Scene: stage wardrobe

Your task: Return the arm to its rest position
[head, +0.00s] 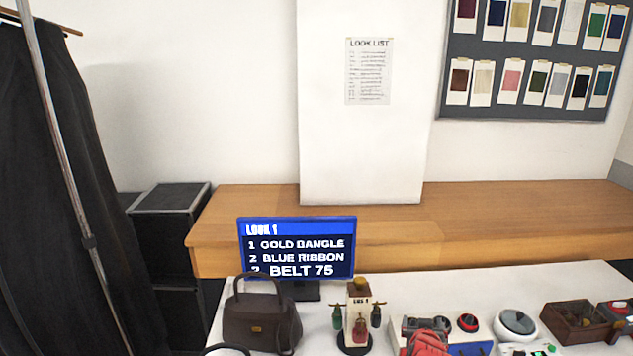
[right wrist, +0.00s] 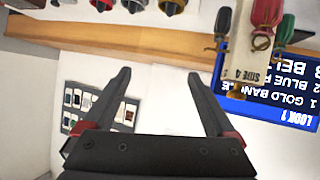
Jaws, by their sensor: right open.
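My right gripper (right wrist: 160,74) shows in the right wrist view with its two dark fingers spread wide apart. Nothing is between the fingers, and they touch nothing that I can see. That view is turned over: the screen's text stands upside down at its right. My left gripper is in no view.
A wooden counter (head: 500,220) runs behind. A dark curtain (head: 45,200) hangs left.

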